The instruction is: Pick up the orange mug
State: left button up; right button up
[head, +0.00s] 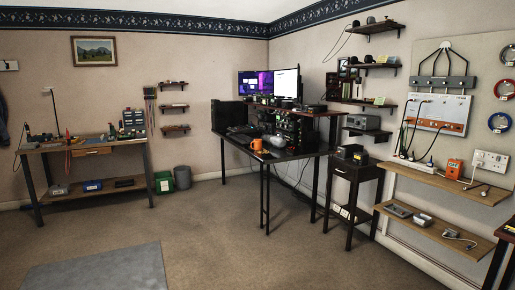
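The orange mug (257,144) stands on the black desk (292,154) in the corner of the room, near the desk's front left part. It is small in the head view and looks upright. A grey rounded object sits close behind and to the right of it. Neither of my grippers shows in the head view, so the mug is apart from anything of mine that I can see.
Open carpet (190,225) lies in front of the desk, with a grey mat (95,272) at the lower left. A workbench (85,145) stands left, with a green box (164,182) and grey bin (183,177) beside it. A dark side table (355,170) stands right of the desk.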

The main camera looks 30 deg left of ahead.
aim_at(258, 143)
jog(key=i+j+u, duration=1.1)
jog(key=i, duration=0.3)
jog(key=i+u, duration=0.4)
jog(key=i, duration=2.95)
jog(key=i+j+z, duration=0.1)
jog(key=i, duration=0.65)
jog(key=i+j+z, duration=0.1)
jog(key=i+z, duration=0.3)
jog(key=i+j+z, duration=0.15)
jog(key=i+z, duration=0.2)
jog(key=i+j+z, duration=0.25)
jog(key=z, duration=0.15)
jog(key=i+j+z, duration=0.35)
jog(key=k, duration=0.1)
